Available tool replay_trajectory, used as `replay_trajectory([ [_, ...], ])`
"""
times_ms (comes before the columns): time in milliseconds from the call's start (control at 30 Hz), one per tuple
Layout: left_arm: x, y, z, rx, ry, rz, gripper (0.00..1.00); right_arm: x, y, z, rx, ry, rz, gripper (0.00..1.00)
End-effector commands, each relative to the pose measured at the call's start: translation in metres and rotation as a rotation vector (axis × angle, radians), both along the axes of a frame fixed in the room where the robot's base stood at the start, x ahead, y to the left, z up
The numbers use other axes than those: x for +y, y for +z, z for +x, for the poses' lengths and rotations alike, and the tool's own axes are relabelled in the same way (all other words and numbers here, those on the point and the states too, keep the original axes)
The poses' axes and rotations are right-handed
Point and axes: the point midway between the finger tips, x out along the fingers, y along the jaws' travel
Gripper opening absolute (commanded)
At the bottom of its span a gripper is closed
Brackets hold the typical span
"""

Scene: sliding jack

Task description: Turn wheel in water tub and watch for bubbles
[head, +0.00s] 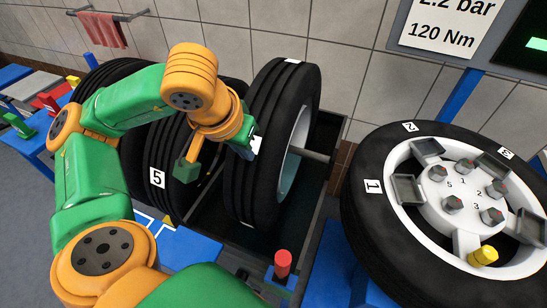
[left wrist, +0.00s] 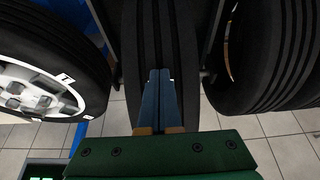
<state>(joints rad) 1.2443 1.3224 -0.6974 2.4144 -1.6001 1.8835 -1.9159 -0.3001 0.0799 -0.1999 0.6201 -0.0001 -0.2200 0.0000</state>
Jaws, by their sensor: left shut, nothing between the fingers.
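The wheel (head: 265,145) stands upright in the dark water tub (head: 225,215), held on a horizontal axle through its hub. The tub's water surface is dark, and I cannot make out bubbles. My left gripper (head: 255,143) is at the left side of the wheel's tread, close to it. In the left wrist view the blue fingers (left wrist: 158,75) are together and empty, pointing at the tread of the wheel (left wrist: 150,40). I cannot tell for certain whether they touch the rubber. My right gripper is not in view.
Another wheel with a white rim (head: 460,195) lies on the right, with a yellow cap (head: 483,256). A tire marked 5 (head: 165,175) stands left of the tub, behind my arm. A red knob (head: 283,262) sits at the front. A tiled wall is behind.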

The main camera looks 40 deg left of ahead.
Motion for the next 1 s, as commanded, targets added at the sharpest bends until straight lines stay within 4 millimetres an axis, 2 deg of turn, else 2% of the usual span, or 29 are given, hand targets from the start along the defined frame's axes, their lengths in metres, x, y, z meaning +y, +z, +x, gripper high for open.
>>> replay_trajectory([
  [300,-0.001,0.001,-0.003,-0.002,0.001,-0.001,0.0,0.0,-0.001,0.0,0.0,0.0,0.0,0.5],
  [433,-0.006,0.012,-0.024,-0.006,-0.001,0.003,0.0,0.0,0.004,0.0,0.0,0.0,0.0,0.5],
  [500,-0.009,0.01,-0.032,-0.012,-0.001,-0.004,0.0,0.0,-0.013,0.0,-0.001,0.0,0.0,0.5],
  [633,-0.011,0.017,-0.043,-0.006,0.001,-0.001,0.0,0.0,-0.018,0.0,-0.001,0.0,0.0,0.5],
  [900,-0.011,0.02,-0.045,-0.001,0.001,0.0,0.0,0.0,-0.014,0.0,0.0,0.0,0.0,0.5],
  [1000,-0.011,0.036,-0.045,0.0,0.002,-0.001,0.0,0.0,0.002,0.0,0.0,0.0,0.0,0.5],
])
